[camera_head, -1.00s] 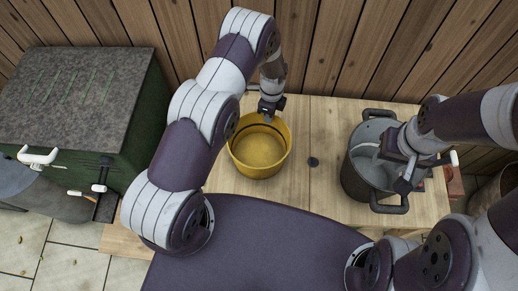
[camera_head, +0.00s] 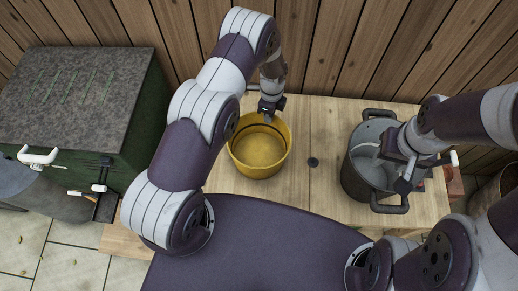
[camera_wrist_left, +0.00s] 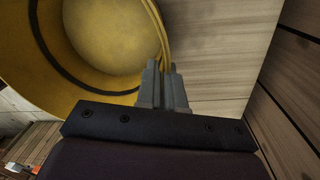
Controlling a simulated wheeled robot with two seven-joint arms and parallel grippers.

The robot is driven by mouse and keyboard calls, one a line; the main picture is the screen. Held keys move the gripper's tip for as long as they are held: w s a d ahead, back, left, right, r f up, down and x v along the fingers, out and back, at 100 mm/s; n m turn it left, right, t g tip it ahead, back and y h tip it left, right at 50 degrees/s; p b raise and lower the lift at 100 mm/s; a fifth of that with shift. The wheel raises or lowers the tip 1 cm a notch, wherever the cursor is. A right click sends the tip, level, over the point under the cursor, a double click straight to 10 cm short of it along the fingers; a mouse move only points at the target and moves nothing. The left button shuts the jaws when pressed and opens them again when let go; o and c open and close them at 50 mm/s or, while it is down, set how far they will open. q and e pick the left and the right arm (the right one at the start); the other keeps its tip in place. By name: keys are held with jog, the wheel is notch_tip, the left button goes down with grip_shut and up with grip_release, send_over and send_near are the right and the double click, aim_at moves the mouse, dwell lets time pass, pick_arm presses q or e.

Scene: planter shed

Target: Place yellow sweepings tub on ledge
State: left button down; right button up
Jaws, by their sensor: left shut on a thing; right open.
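The yellow sweepings tub (camera_head: 259,150) is upright at the left part of the wooden ledge (camera_head: 322,188) in the head view. My left gripper (camera_head: 268,115) is at the tub's far rim, shut on it. In the left wrist view the gripper fingers (camera_wrist_left: 164,88) pinch the rim of the tub (camera_wrist_left: 105,40). I cannot tell whether the tub's base touches the ledge. My right gripper (camera_head: 405,180) is open over the grey pot, at the right. Its fingertips are partly hidden by its own arm.
A grey two-handled pot (camera_head: 372,180) stands on the ledge at the right. A dark green box with a stone-like lid (camera_head: 85,90) is at the left. A plank wall (camera_head: 340,50) closes the back. The ledge between tub and pot is clear, apart from a small dark disc (camera_head: 313,162).

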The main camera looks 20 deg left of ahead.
pick_arm(q)
jog(key=shift+r, duration=0.1)
jog(key=s+d+r+b, duration=0.3)
jog(key=d+r+b, duration=0.2)
jog(key=d+r, duration=0.6)
jog(key=s+a+f+n, duration=0.1)
jog(key=a+f+n, duration=0.1)
jog(key=a+n, duration=0.6)
jog(key=a+f+n, duration=0.2)
jog(key=a+n, duration=0.7)
jog(key=n, duration=0.2)
jog(key=shift+s+a+t+h, duration=0.15)
jog(key=shift+s+t+h, duration=0.2)
jog(key=shift+t+h, duration=0.05)
